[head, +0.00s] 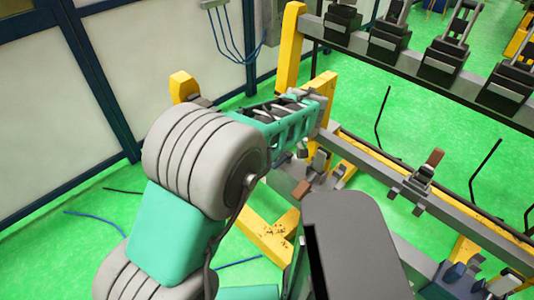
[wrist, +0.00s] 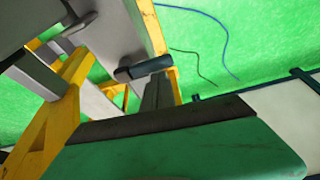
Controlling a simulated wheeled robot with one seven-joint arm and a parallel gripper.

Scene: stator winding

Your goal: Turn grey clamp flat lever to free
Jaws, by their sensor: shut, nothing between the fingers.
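In the wrist view my gripper (wrist: 157,84) shows as two dark grey fingers side by side, shut with nothing between them. A short dark bar with a rounded end (wrist: 146,68) lies across just beyond the fingertips; I cannot tell whether they touch it or whether it is the clamp lever. In the head view a grey clamp with an upright brown-tipped lever (head: 428,172) stands on the long rail. More brown-tipped clamp parts (head: 320,160) are close to my arm's end. My fingers cannot be made out in the head view.
The grey rail (head: 470,222) runs to the lower right. A yellow post (head: 290,48) and a higher beam with several black clamps (head: 447,58) stand behind. In the wrist view a yellow frame (wrist: 50,115) is close on the left. Green floor is open at the upper right there.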

